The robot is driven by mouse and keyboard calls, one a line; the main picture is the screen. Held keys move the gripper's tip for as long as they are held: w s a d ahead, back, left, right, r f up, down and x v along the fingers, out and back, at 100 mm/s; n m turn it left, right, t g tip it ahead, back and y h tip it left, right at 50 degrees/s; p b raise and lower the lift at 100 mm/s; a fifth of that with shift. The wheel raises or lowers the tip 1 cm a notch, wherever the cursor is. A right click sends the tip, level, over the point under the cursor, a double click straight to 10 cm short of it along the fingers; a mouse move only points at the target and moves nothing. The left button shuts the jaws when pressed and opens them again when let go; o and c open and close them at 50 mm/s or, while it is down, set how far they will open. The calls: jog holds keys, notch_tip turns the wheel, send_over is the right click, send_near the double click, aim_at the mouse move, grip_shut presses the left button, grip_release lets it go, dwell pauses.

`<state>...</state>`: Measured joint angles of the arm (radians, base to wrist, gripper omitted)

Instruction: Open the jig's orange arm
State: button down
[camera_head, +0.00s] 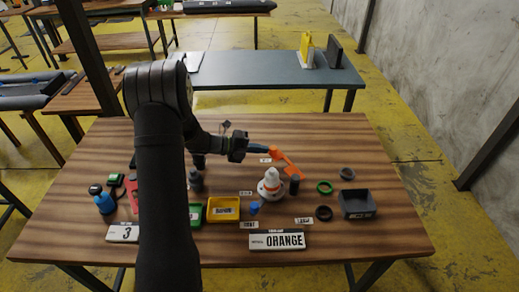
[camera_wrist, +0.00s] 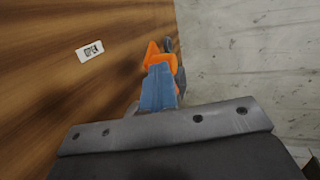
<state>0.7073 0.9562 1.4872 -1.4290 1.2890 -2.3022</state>
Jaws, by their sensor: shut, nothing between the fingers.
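The jig (camera_head: 270,186) is a white rounded piece with an orange band, standing on the wooden table right of centre. Its orange arm (camera_head: 290,166) slants above and behind it, down to the right. My gripper (camera_head: 266,150) reaches in from the left, its blue fingers shut and empty, with their tips at the arm's upper left end. In the wrist view the shut fingers (camera_wrist: 160,72) overlap the orange arm (camera_wrist: 153,54), hiding part of it. I cannot tell whether they touch. The jig's body is hidden there.
A yellow bin (camera_head: 223,209), a green bin (camera_head: 195,215) and an ORANGE sign (camera_head: 277,241) stand toward the front. A black cylinder (camera_head: 294,186), a green ring (camera_head: 324,187), a black ring (camera_head: 324,212) and a dark box (camera_head: 357,204) lie to the right. The back right tabletop is clear.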

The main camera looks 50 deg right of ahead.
jog(key=shift+w, duration=0.1)
jog(key=shift+w+a, duration=0.2)
jog(key=shift+w, duration=0.05)
jog(key=v, duration=1.3)
jog(key=shift+w+f, duration=0.4)
jog(key=shift+w, duration=0.05)
jog(key=shift+s+d, duration=0.1)
jog(key=shift+d, duration=0.05)
jog(key=x, duration=0.9)
jog(key=s+r+x, duration=0.1)
jog(key=x, duration=0.3)
jog(key=shift+s+d+f, duration=0.1)
jog(key=shift+s, duration=0.15)
jog(key=shift+w, duration=0.1)
